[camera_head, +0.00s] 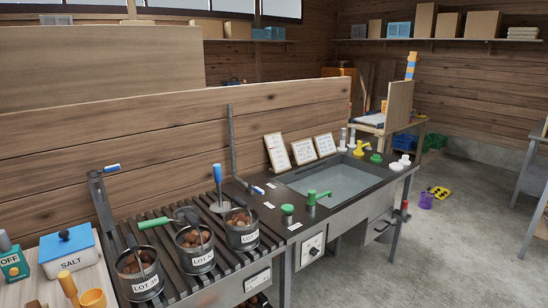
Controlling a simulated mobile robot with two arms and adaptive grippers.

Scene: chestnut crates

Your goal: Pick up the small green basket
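A small green basket-like container (437,142) sits low at the far right, near the back wall and beside a blue container (404,141). It is small in the picture, so its shape and contents are hard to tell. Neither of my grippers is in the head view.
A work counter with a sink (340,182) and several labelled pots, one of them at the front left (140,274), runs along the left. A purple bucket (426,201) and a yellow item (439,192) sit on the open concrete floor. A grey stand (535,190) is at the right edge.

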